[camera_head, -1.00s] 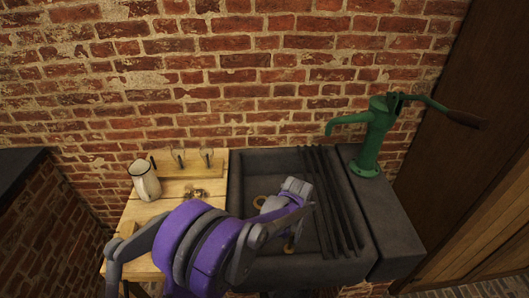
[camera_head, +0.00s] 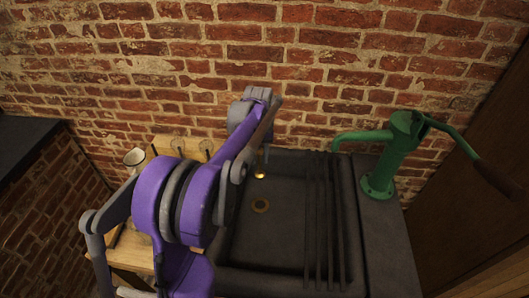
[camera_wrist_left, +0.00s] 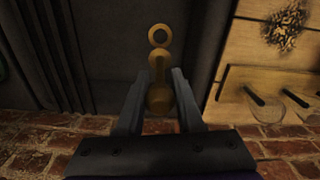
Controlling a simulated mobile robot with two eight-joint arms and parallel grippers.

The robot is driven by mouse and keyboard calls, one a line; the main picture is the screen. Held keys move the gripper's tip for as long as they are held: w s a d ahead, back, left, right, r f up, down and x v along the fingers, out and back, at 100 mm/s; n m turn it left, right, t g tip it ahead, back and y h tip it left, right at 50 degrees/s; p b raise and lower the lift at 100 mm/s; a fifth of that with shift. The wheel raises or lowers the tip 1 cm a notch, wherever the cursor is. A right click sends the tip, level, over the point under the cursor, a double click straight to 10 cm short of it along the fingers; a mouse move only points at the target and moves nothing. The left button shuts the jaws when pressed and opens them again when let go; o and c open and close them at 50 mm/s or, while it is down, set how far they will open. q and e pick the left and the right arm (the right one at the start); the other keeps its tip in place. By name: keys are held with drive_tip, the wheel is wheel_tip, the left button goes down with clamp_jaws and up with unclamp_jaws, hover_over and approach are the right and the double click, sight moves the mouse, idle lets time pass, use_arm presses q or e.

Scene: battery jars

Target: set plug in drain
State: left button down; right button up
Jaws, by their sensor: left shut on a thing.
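The brass plug (camera_head: 260,175) hangs from my left gripper (camera_head: 265,158) over the dark sink (camera_head: 285,245), near its back wall. In the left wrist view the plug (camera_wrist_left: 159,98) sits between the two fingers of my left gripper (camera_wrist_left: 159,78), which are shut on it. The drain (camera_head: 261,205) is a brass ring in the sink floor, in front of the plug in the head view. It also shows in the left wrist view as a ring (camera_wrist_left: 160,35) beyond the plug, apart from it. My right gripper is not in view.
Dark ribs (camera_head: 325,225) run along the sink's right side. A green hand pump (camera_head: 392,160) stands on the right ledge. A brick wall stands behind.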

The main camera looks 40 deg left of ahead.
sight(259, 174)
use_arm(q)
drive_tip(key=shift+s+f+b, duration=0.35)
drive_tip(key=shift+s+f, duration=0.05)
drive_tip(key=shift+f, duration=0.45)
drive_tip(key=shift+w+f+b, duration=0.15)
drive_tip(key=shift+f+b, duration=0.35)
drive_tip(key=shift+f, duration=0.65)
drive_tip(key=shift+f+b, duration=1.7)
drive_tip(key=shift+f, duration=1.45)
wheel_tip(259, 174, down, 8)
drive_tip(key=b, duration=0.4)
drive_tip(key=shift+r+b, duration=0.25)
drive_tip(key=shift+b, duration=0.15)
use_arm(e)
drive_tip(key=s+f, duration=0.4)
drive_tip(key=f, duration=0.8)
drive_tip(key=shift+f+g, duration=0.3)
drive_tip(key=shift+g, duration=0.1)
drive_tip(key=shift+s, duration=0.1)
use_arm(q)
drive_tip(key=shift+c, duration=2.3)
unclamp_jaws()
